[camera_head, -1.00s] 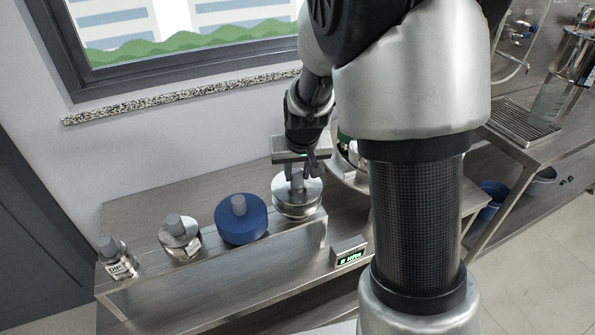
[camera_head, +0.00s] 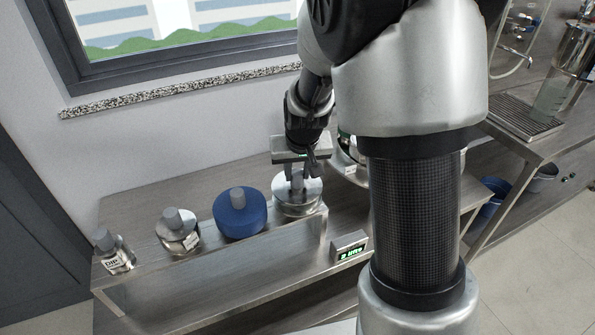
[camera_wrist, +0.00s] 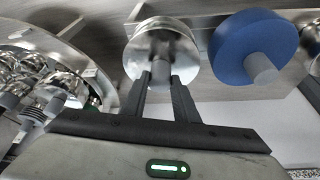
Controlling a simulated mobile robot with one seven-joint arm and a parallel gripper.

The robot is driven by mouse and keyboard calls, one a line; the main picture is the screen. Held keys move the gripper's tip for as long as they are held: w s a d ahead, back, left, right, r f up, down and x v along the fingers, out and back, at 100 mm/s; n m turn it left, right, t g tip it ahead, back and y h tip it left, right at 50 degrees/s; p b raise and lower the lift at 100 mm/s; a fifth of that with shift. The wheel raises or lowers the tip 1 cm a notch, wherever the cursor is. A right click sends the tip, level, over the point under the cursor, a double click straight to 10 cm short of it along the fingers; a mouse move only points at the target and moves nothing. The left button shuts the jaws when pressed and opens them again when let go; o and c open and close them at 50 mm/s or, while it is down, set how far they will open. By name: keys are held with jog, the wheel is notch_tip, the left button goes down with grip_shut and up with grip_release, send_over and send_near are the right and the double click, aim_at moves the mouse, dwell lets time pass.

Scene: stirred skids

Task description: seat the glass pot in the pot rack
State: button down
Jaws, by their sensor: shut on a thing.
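My gripper (camera_head: 297,182) is shut on the grey knob of a shiny round pot (camera_head: 298,208) at the right end of a raised steel shelf (camera_head: 146,256). In the wrist view, the two fingers (camera_wrist: 160,82) stand on either side of that knob, and the pot (camera_wrist: 158,38) lies just past the fingertips. The pot looks metallic or mirror-like; I cannot tell if it is glass. Its underside is hidden, and I cannot tell whether it rests on the shelf or is lifted slightly. No clearly separate pot rack can be made out.
A blue knobbed pot (camera_head: 240,215) stands close to the left of the held one, then a labelled steel pot (camera_head: 177,232) and a DIP bottle (camera_head: 114,252). A small display box (camera_head: 349,246) stands in front. A round steel vessel (camera_wrist: 45,50) is partly hidden behind my arm.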

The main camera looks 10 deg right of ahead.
jog(key=shift+f, duration=0.15)
jog(key=c, duration=1.4)
grip_release()
jog(key=shift+o, duration=0.5)
jog(key=shift+f, duration=0.1)
jog(key=p+v, duration=0.2)
jog(key=v, duration=1.5)
jog(key=shift+r, duration=0.35)
jog(key=shift+d, duration=0.1)
